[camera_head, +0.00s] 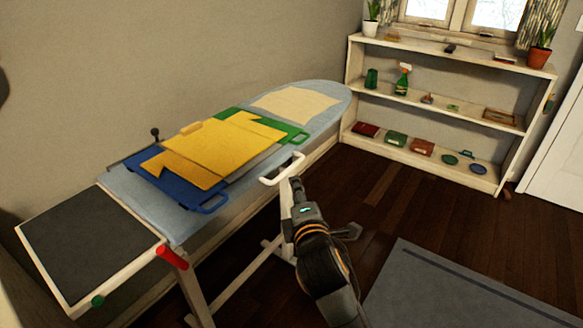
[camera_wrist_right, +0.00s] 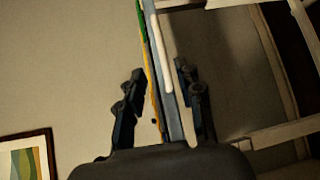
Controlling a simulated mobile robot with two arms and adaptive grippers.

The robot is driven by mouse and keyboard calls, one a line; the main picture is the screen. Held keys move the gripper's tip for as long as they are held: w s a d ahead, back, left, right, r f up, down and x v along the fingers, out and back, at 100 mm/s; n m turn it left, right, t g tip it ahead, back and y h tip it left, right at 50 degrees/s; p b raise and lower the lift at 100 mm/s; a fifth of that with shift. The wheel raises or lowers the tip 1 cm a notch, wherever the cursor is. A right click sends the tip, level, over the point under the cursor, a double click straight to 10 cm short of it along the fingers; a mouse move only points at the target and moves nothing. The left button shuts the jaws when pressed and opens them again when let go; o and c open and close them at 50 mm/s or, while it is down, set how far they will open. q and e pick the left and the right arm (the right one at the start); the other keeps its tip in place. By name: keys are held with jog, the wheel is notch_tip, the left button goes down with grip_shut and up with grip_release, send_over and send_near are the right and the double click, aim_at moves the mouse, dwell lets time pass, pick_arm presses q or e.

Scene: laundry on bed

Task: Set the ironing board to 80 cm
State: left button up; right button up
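The ironing board (camera_head: 222,212) stands along the wall with a light blue cover. A white handle (camera_head: 282,170) sticks out from its near long edge. A red grip (camera_head: 172,258) and a green knob (camera_head: 98,300) are at its near left end, and a black-knobbed lever (camera_head: 155,134) is on the far side. My right gripper (camera_head: 296,192) is just below the white handle. In the wrist view my right gripper (camera_wrist_right: 160,98) is open, with the board's edge (camera_wrist_right: 172,115) and the white handle (camera_wrist_right: 160,50) showing between its fingers. No grip is visible. My left gripper is not in view.
Yellow, blue and green folding pieces (camera_head: 215,150) and a cream cloth (camera_head: 296,104) lie on the board. A dark pad (camera_head: 90,240) covers its left end. A white shelf (camera_head: 440,105) stands behind, right. A grey rug (camera_head: 455,290) lies on the open wooden floor.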

aim_at(290, 171)
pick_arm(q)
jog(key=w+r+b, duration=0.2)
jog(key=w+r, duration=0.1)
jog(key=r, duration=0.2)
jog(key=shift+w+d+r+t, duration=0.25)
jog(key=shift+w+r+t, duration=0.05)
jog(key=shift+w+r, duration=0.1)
pick_arm(e)
jog(key=shift+w+a+f, duration=0.3)
jog(key=shift+w, duration=1.65)
jog(key=shift+w+a+f, duration=0.25)
jog(key=shift+w+f, duration=0.05)
jog(key=shift+w, duration=1.65)
jog(key=shift+w+a+f, duration=0.3)
jog(key=shift+w, duration=1.65)
jog(key=shift+c, duration=0.2)
grip_shut()
